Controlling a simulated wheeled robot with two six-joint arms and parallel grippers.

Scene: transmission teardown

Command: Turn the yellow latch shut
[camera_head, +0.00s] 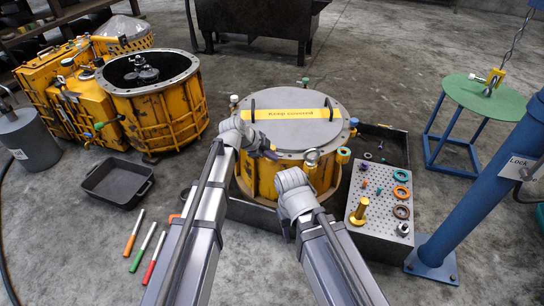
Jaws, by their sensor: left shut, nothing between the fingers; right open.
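The yellow drum (265,177) stands in the middle, with a flat grey lid (290,105) on it. The lid has two dark handles and a yellow "Keep covered" strip.
A perforated tray (379,205) with rings and small parts is at the right. A blue post (470,190) stands beyond it. An empty black tray (117,181) and several markers (143,246) lie on the left floor.

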